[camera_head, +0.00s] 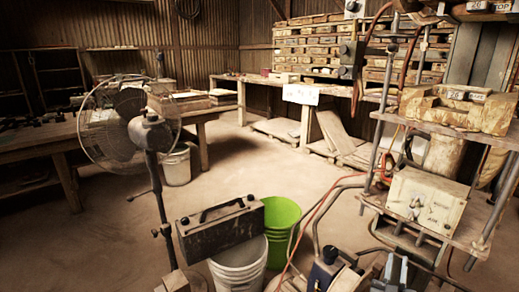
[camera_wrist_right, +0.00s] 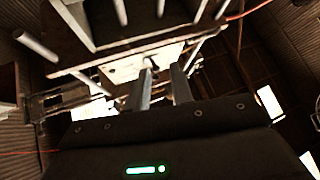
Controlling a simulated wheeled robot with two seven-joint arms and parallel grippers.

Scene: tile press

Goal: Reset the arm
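My right gripper (camera_head: 397,266) shows at the bottom edge of the head view, in front of the press stand. Its two grey fingers are apart with nothing visible between them. In the right wrist view the fingers (camera_wrist_right: 162,75) point toward the underside of the press, with a clear gap. The tile press (camera_head: 455,108) stands at the right on metal posts, with a worn block on its upper level. My left gripper is not in view.
A fan (camera_head: 125,120) stands at left. A dark toolbox (camera_head: 220,228) overlaps the top of a white bucket (camera_head: 240,265), beside a green bucket (camera_head: 281,230). Red and dark hoses (camera_head: 315,220) run near the press. The floor (camera_head: 260,170) behind the buckets is open.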

